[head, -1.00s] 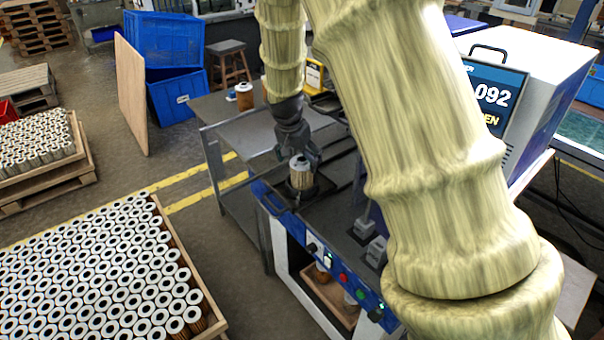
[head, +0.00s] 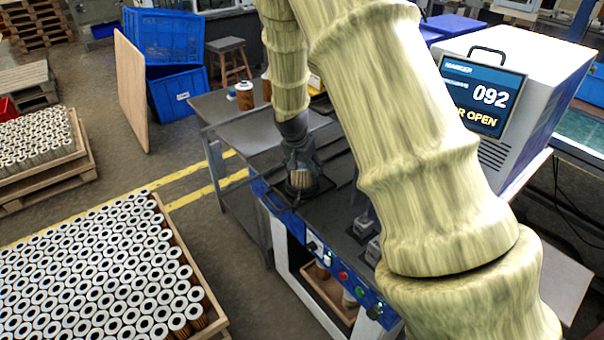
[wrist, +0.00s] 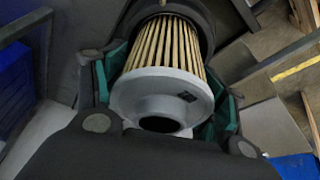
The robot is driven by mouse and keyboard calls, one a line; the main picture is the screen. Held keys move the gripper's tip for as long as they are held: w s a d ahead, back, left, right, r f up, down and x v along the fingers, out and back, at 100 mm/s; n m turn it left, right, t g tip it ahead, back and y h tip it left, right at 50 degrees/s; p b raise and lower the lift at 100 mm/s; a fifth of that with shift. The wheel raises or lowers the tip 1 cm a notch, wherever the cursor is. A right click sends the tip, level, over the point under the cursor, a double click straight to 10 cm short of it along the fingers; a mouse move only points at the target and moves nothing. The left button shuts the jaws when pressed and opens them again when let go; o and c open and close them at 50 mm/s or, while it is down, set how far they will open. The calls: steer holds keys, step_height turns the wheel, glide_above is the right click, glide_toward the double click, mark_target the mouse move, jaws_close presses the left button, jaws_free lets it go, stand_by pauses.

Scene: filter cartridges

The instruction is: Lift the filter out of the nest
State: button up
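The filter (wrist: 165,75) has a grey end cap with a round hole and tan pleats. In the wrist view its far end sits in the dark round nest (wrist: 205,25). In the head view the filter (head: 301,180) is partly hidden behind my gripper, and the dark nest (head: 318,193) lies at its base on the bench. My gripper (head: 302,172) is down around the filter's upper part. In the wrist view its teal-padded fingers stand on both sides of the cap. I cannot tell whether the pads press on it.
A white marker machine (head: 535,75) with a screen reading 092 stands at the right. A blue-edged control panel (head: 340,270) runs along the bench front. Another filter (head: 245,97) stands on a grey table behind. A pallet of many filters (head: 95,265) is at the left.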

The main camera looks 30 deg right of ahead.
steer(key=c, duration=0.6)
steer(key=shift+r, duration=0.1)
